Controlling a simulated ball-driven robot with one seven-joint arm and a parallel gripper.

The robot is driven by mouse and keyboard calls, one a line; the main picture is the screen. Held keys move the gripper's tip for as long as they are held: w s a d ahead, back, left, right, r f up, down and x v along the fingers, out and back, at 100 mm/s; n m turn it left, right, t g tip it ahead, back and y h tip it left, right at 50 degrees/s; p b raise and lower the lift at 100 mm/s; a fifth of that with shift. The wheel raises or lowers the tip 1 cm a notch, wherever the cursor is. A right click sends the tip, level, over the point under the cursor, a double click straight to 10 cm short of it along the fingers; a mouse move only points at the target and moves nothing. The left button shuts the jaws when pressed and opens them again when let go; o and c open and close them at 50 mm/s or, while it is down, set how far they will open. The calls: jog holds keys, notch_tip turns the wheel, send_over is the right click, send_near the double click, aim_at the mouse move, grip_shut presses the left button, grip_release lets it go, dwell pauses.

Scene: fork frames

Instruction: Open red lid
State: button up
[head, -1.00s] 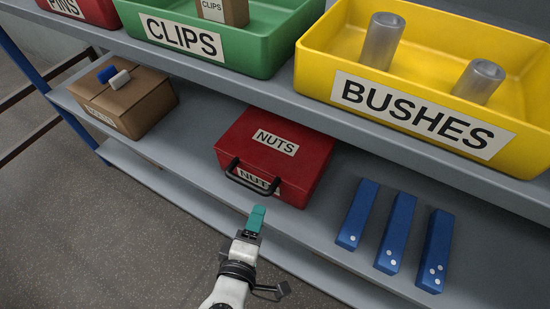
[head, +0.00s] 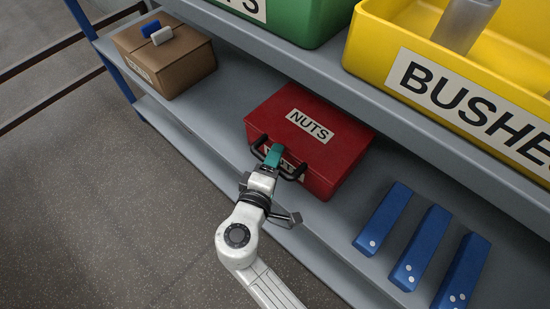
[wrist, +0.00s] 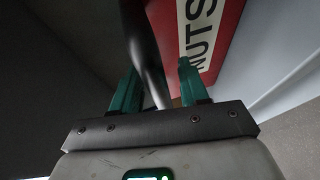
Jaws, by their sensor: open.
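The red box labelled NUTS (head: 345,150) sits on the lower shelf with its red lid (head: 290,105) closed. A black handle (head: 292,178) is on its front face. My gripper (head: 272,156) is at the handle, its teal fingers in front of the box. In the wrist view my gripper (wrist: 155,88) is open, with the black handle (wrist: 145,50) running between its two fingers. The red box front with its NUTS label (wrist: 198,35) shows behind the right finger. I cannot tell whether a finger touches the handle.
Several blue blocks (head: 383,218) with white dots lie right of the box. A cardboard box (head: 163,62) with a blue and a white piece on top is at the left. The upper shelf above carries a green bin (head: 300,22) and a yellow BUSHES bin (head: 380,50).

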jog(key=shift+w, duration=0.3)
jog(key=shift+c, duration=0.3)
jog(key=shift+d+f, duration=0.1)
jog(key=shift+f, duration=0.05)
grip_shut()
jog(key=shift+s, duration=0.1)
